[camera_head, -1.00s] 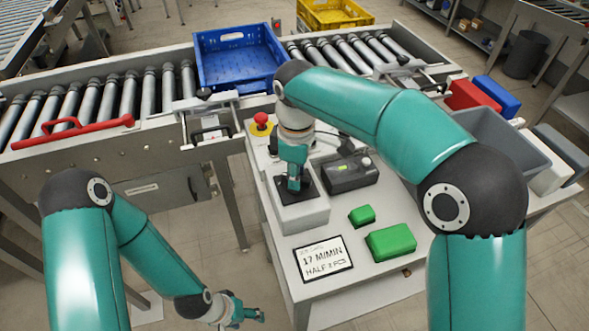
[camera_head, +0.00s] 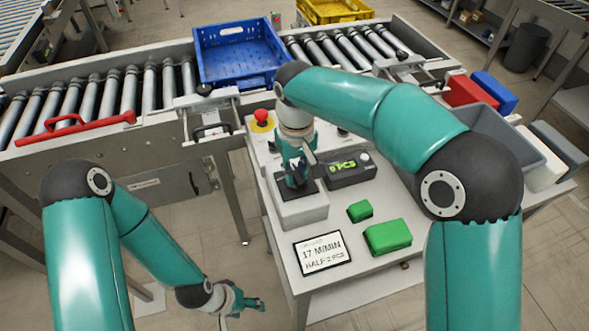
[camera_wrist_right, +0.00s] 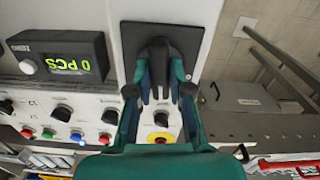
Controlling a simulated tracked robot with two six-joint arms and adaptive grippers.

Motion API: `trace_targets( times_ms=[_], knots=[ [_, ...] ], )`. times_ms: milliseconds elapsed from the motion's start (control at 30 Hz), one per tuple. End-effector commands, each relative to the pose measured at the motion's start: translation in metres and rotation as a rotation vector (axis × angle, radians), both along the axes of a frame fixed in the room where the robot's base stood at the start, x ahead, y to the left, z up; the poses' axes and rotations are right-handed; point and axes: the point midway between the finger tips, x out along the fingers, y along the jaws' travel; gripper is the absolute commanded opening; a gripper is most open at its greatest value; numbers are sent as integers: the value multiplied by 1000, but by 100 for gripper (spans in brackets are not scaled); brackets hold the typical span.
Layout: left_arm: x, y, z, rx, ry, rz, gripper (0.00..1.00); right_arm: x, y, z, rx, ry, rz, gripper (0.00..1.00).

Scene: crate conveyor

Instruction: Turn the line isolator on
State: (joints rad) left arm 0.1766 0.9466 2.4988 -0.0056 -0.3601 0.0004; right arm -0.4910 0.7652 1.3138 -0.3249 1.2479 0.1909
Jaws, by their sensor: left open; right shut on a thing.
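The line isolator is a black rotary handle (camera_wrist_right: 157,55) on a square black plate (camera_wrist_right: 192,38), mounted on a light box (camera_head: 303,213) on the bench. My right gripper (camera_wrist_right: 159,88) is shut on the handle, with one finger on each side of it. In the head view my right gripper (camera_head: 296,181) points down over the plate and mostly hides the handle. Beside it, a dark counter (camera_head: 348,170) is lit, and in the right wrist view its display (camera_wrist_right: 68,65) reads "0 PCS". My left gripper (camera_head: 250,303) is open and empty, low at the front, away from the bench.
A red mushroom button on a yellow base (camera_head: 262,121) stands behind the isolator. Green blocks (camera_head: 387,238) and a speed card (camera_head: 322,253) lie in front. A blue crate (camera_head: 240,55) sits on the roller conveyor. A grey bin (camera_head: 510,150) stands right.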

Motion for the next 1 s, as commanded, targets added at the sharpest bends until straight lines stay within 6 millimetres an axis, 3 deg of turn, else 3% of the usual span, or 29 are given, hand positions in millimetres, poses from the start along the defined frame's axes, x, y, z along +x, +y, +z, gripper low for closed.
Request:
trace_targets(
  times_ms=[300, 767, 800, 900, 1000],
  knots=[
    [0, 0, 1, 0, 0, 0, 62, -2, -1, -2, -4, 9, -105, 0],
    [0, 0, 1, 0, 0, 0, 62, -2, -1, -3, -5, 10, -117, 0],
    [0, 0, 1, 0, 0, 0, 62, -2, -1, -3, -5, 10, -117, 26],
    [0, 0, 1, 0, 0, 0, 62, -2, -1, -3, -4, 9, -117, 43],
    [0, 0, 1, 0, 0, 0, 62, -2, -1, -2, -4, 8, -117, 45]
  ],
)
